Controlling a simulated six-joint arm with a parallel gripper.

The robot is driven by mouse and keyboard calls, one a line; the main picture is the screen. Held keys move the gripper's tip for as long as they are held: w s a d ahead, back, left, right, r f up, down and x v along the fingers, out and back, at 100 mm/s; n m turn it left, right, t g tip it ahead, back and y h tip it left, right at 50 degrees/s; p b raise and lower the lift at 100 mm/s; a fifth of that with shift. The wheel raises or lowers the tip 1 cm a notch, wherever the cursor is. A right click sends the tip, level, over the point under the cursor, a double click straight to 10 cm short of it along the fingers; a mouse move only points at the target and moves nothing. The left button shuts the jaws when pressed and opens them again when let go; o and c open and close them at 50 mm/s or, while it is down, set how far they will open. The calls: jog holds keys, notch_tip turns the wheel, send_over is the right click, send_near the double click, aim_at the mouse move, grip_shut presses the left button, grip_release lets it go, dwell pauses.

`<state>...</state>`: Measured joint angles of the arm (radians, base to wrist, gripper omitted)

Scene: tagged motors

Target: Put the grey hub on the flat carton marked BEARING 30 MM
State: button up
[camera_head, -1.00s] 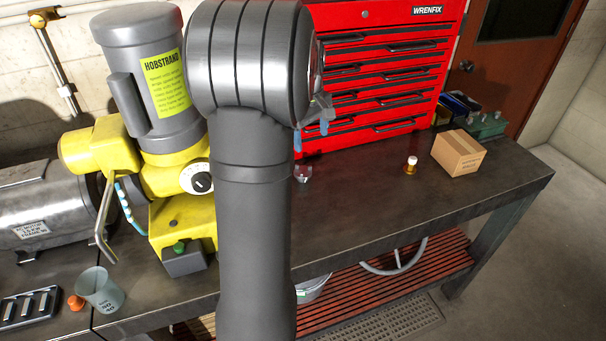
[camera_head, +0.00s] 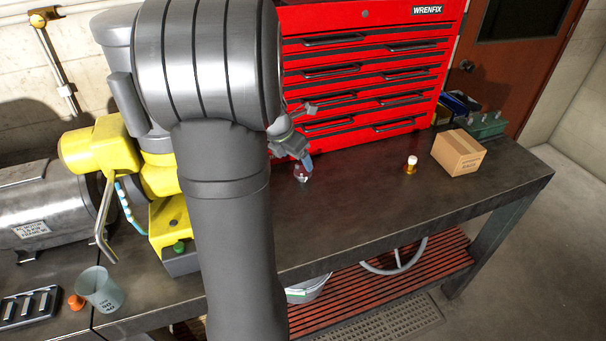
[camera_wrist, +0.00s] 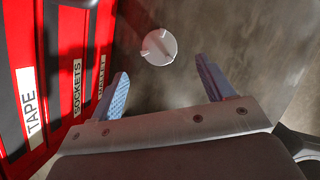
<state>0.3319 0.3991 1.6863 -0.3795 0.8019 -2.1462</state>
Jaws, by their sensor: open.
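A light grey round piece with small notches, which looks like the grey hub, lies on the bench top in the wrist view (camera_wrist: 159,47). In the head view it shows small and partly covered (camera_head: 302,174) in front of the red cabinet. My gripper (camera_wrist: 161,78) is open and empty, its two blue fingers apart, with the round piece just beyond the fingertips.
A red drawer cabinet (camera_head: 365,75) rises close behind my gripper. A small amber bottle with a white cap (camera_head: 411,165) stands left of the carton. A yellow and grey machine (camera_head: 100,150) and a grey cup (camera_head: 100,289) are at left. The bench front centre is clear.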

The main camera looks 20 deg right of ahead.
aim_at(303, 170)
jog(key=x, duration=0.7)
jog(key=shift+w+d, duration=0.1)
jog(key=c, duration=1.4)
